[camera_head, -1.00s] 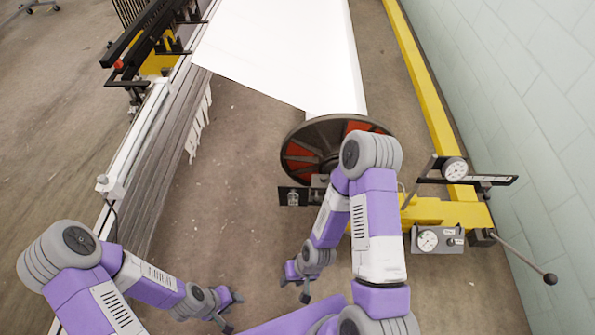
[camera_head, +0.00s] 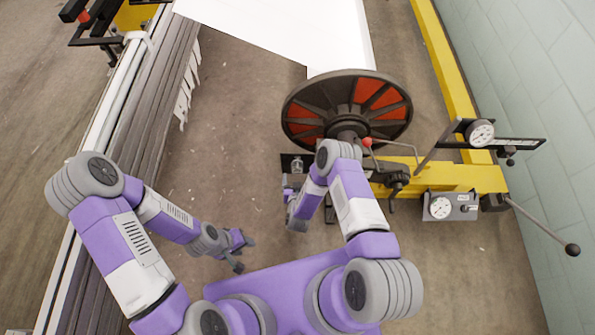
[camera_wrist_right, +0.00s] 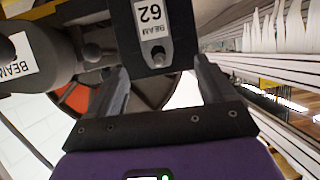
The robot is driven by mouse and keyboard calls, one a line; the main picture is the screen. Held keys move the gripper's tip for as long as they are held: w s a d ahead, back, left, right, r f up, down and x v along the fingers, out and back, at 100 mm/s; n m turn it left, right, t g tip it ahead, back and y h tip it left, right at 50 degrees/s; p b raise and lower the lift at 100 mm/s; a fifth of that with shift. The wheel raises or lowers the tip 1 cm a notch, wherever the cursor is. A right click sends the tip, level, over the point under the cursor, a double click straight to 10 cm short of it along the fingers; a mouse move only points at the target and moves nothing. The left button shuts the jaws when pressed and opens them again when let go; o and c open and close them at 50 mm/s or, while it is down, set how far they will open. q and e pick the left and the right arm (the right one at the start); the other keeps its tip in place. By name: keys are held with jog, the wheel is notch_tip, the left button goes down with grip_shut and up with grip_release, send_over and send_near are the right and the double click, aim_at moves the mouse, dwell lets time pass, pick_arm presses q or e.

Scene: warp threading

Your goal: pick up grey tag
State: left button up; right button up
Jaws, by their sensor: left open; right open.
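In the head view the tag (camera_head: 297,166) is a small light patch on the black plate (camera_head: 287,163) beside the beam disc. My right gripper (camera_wrist_right: 164,72) is open and empty, its fingers either side of the tag's lower end in the picture; I cannot tell the depth gap. In the head view my right gripper (camera_head: 297,215) is just below the plate. My left gripper (camera_head: 244,252) is open and empty over the floor.
The large black beam disc (camera_head: 380,98) with red panels stands above the plate. A yellow frame (camera_head: 445,178) with gauges and a lever (camera_head: 545,231) is at right. The loom's long rails (camera_head: 140,110) run along the left. Bare floor (camera_head: 230,130) lies between.

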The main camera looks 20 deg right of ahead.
aim_at(297, 168)
jog(key=shift+t+h, duration=0.3)
jog(key=b+x, duration=0.3)
jog(key=x, duration=0.4)
jog(key=shift+w+d+f+b, duration=0.1)
jog(key=shift+d+f+b, duration=0.05)
jog(key=shift+f+b, duration=0.2)
jog(key=shift+w, duration=0.3)
jog(key=shift+r, duration=0.1)
jog(key=shift+c, duration=0.3)
jog(key=c, duration=1)
jog(key=shift+c, duration=0.2)
jog(key=shift+r, duration=0.1)
